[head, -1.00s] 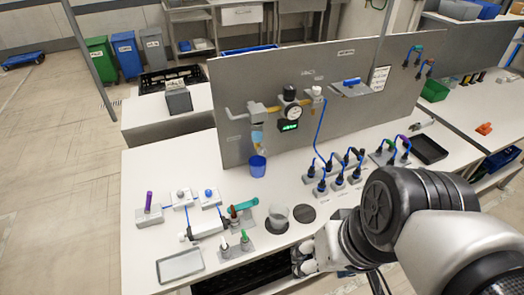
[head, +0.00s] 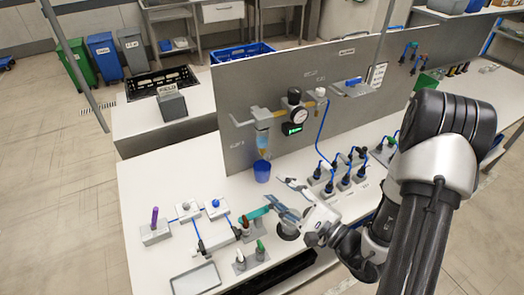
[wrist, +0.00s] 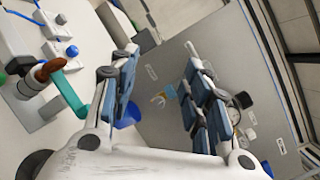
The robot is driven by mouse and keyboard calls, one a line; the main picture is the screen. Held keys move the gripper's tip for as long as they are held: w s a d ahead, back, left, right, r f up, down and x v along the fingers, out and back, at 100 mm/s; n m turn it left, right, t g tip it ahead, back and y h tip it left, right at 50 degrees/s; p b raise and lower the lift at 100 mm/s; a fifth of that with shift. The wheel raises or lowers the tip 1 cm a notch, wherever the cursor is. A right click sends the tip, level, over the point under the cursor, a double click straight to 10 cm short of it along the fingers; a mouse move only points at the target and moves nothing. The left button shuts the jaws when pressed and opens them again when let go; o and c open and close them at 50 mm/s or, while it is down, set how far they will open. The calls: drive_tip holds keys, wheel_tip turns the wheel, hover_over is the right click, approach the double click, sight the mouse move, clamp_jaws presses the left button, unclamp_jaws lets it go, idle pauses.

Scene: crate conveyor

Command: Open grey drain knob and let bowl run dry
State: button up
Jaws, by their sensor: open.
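The clear bowl (head: 262,138) hangs under the pipe unit on the grey panel, with amber liquid low in it. The bowl also shows small in the wrist view (wrist: 170,92). The grey drain knob at its bottom is too small to tell apart. A blue cup (head: 262,171) stands on the bench below the bowl; in the wrist view the cup (wrist: 128,114) is partly behind a finger. My gripper (head: 283,198) is open and empty, in front of the cup and lower right of the bowl in the picture, fingers towards the panel. The bowl shows between the fingers, apart from them.
A gauge (head: 300,115) and a green-lit display (head: 292,129) sit right of the bowl. Blue-hosed fittings (head: 343,180) stand on the bench at right. A teal-handled tool (head: 254,214) is close left of my gripper. A grey tray (head: 195,279) lies at the front left.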

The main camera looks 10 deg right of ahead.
drive_tip(key=w+d+f+m+t+h, duration=0.1)
drive_tip(key=d+f+m+t+h, duration=0.1)
drive_tip(key=d+f+m+h, duration=0.3)
drive_tip(key=n+b, duration=0.1)
drive_tip(key=b, duration=0.4)
approach(269, 158)
drive_tip(key=shift+h, duration=0.4)
drive_tip(key=x, duration=0.9)
drive_tip(key=shift+a, duration=0.15)
clamp_jaws()
